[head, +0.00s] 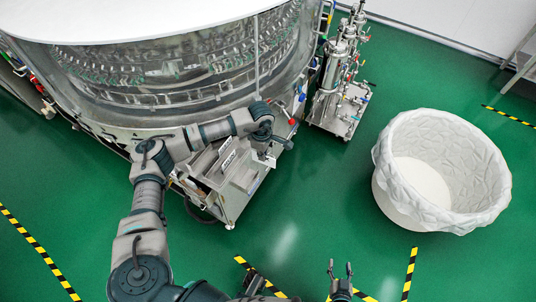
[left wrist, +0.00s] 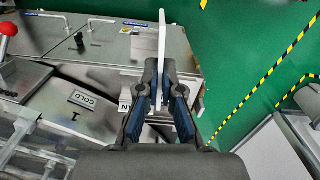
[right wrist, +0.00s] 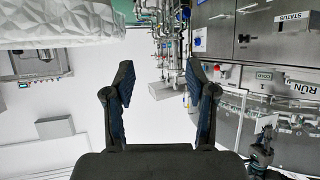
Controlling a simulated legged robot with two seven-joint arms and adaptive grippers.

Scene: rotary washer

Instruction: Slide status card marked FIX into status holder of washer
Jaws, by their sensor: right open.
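My left gripper (head: 288,144) is beside the control box at the washer (head: 180,75). In the left wrist view its fingers (left wrist: 160,68) are closed on a thin white card (left wrist: 162,35), seen almost edge-on and upright; its marking is not readable. A STATUS label (right wrist: 291,16) is on a grey metal panel in the right wrist view. The holder itself is not clear. My right gripper (head: 341,268) is open and empty, away from the washer.
A white lined bin (head: 440,170) stands on the right. A piped metal unit (head: 340,75) stands behind the box. Cards reading RUN (right wrist: 303,88) and COLD show in the right wrist view. Green floor between box and bin is clear.

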